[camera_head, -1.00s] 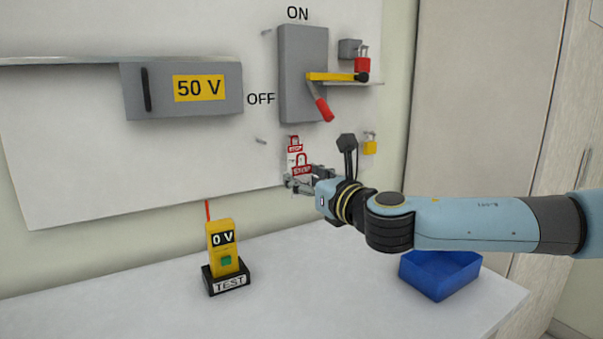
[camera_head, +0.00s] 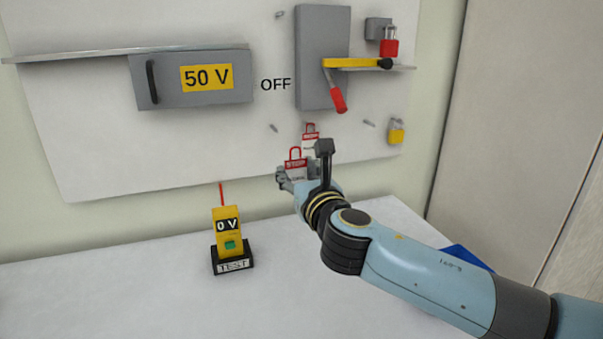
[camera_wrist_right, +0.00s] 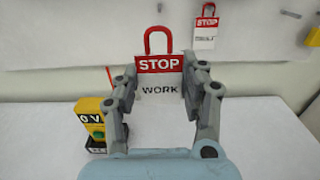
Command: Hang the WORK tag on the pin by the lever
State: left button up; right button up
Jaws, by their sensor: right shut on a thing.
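My right gripper (camera_head: 296,177) is shut on the WORK tag (camera_head: 295,167), a white tag with a red STOP band and red loop. In the right wrist view, the WORK tag (camera_wrist_right: 160,75) is upright between the fingers (camera_wrist_right: 160,88), its loop free above. The lever (camera_head: 338,99), with a red handle, hangs down from the grey switch box at OFF. Small pins stick out of the panel, one left of the tags (camera_head: 273,128) and one below right of the lever (camera_head: 369,123). The held tag is below the lever. My left gripper is not in view.
A second STOP tag (camera_head: 310,133) is on the panel just behind the held one. A yellow padlock (camera_head: 397,131) and red padlock (camera_head: 389,47) are at the right. The yellow tester (camera_head: 229,235) stands on the white table, clear around it.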

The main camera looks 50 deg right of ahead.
jog(key=shift+w+d, duration=0.2)
jog(key=shift+w, duration=0.05)
jog(key=shift+w+d, duration=0.15)
jog(key=shift+w, duration=0.3)
jog(key=shift+w+d, duration=0.25)
jog(key=shift+w, duration=0.1)
jog(key=shift+b+x, duration=2.15)
jog(key=shift+x, duration=4.75)
pick_arm(q)
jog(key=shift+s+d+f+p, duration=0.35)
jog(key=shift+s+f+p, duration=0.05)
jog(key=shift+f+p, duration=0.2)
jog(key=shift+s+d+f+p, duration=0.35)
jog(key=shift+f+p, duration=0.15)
jog(key=shift+p, duration=0.1)
pick_arm(e)
jog(key=v, duration=0.9)
jog(key=shift+r, duration=0.4)
